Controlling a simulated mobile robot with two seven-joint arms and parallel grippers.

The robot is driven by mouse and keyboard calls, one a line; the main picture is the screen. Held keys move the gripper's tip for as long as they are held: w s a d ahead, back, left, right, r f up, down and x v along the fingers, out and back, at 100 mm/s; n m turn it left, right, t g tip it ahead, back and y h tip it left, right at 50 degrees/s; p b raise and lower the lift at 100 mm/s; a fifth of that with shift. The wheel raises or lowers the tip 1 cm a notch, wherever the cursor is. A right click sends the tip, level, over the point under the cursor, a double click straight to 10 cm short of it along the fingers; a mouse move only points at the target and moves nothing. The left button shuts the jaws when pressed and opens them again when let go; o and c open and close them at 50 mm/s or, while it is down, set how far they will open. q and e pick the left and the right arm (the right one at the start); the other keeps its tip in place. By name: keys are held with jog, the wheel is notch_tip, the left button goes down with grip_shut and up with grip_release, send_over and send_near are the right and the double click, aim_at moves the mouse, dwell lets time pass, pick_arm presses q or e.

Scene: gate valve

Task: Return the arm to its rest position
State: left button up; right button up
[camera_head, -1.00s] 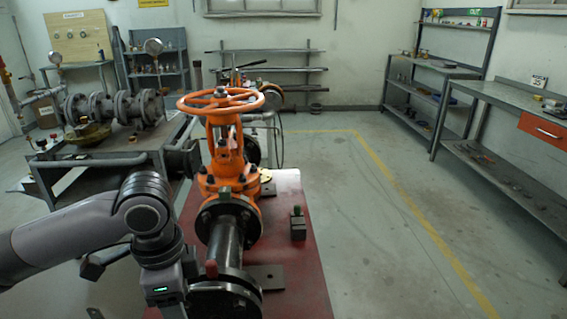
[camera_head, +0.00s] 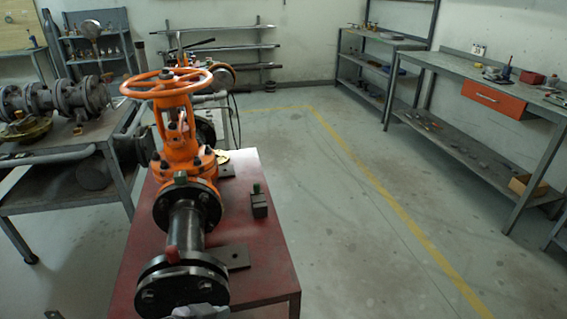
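Neither my left nor my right gripper can be made out in the head view. A small light grey piece shows at the bottom edge, in front of the near pipe flange (camera_head: 168,290); I cannot tell whether it is part of my arm. The orange gate valve (camera_head: 180,150) stands upright on the red table (camera_head: 262,275). Its orange handwheel (camera_head: 167,82) lies level on top, with nothing touching it. A dark pipe (camera_head: 187,226) runs from the valve toward me.
A small dark block with a green top (camera_head: 259,204) stands on the red table. A grey bench (camera_head: 70,205) with flanged pipework is at left. Shelves (camera_head: 375,75) and a workbench with an orange drawer (camera_head: 494,100) line the right. The floor between (camera_head: 350,230) is clear.

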pick_arm(q)
jog(key=s+a+f+n+t+y, duration=0.3)
jog(key=s+a+f+n+y, duration=0.1)
jog(key=s+a+f, duration=0.6)
jog(key=shift+s+y, duration=0.4)
jog(key=shift+s, duration=0.1)
